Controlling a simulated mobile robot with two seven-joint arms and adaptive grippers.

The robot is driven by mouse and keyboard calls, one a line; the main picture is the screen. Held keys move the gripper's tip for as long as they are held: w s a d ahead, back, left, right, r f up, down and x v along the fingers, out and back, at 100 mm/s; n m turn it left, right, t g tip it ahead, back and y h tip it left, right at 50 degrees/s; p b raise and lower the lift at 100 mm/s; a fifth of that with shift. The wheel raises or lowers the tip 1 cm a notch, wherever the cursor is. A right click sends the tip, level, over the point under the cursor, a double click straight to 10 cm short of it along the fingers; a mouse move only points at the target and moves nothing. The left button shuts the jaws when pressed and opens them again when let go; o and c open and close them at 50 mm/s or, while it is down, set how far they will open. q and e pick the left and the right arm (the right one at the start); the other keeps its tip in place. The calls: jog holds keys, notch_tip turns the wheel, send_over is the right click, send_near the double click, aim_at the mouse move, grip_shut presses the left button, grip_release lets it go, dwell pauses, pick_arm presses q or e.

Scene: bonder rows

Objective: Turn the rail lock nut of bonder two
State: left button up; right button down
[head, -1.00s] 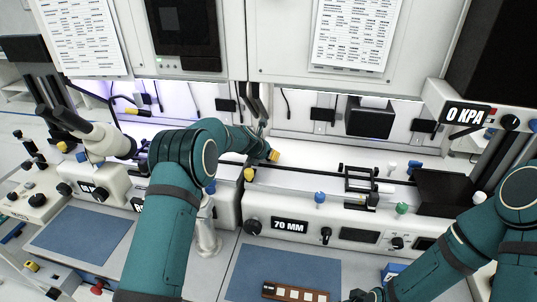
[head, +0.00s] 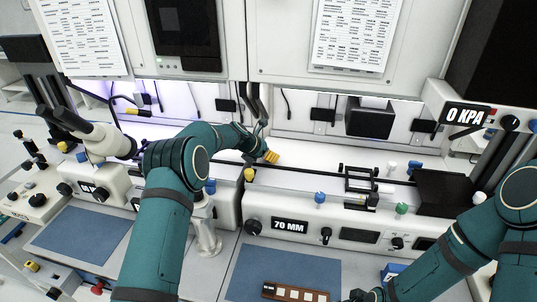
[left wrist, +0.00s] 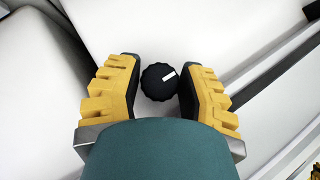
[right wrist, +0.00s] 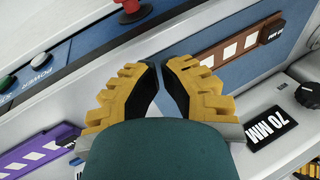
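The rail lock nut, a black ribbed knob with a white mark (left wrist: 159,84), sits between the fingers of my left gripper (left wrist: 160,65) in the left wrist view. In the head view my left gripper (head: 268,156) is at the back of the bonder labelled 70 MM (head: 290,226), near the rail's left end, and the nut is hidden there. My right gripper (right wrist: 160,66) is empty, its fingertips nearly together, above the bench front.
A long dark rail (head: 310,170) runs along the bonder. A blue knob (head: 320,197) and a green knob (head: 402,208) stand up from it. A blue mat (head: 247,268) with a brown strip (head: 296,293) lies in front. The cabinet (head: 275,50) overhangs the back.

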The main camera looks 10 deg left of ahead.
pick_arm(q)
jog(key=shift+o, duration=1.3)
jog(key=shift+w+f, duration=0.1)
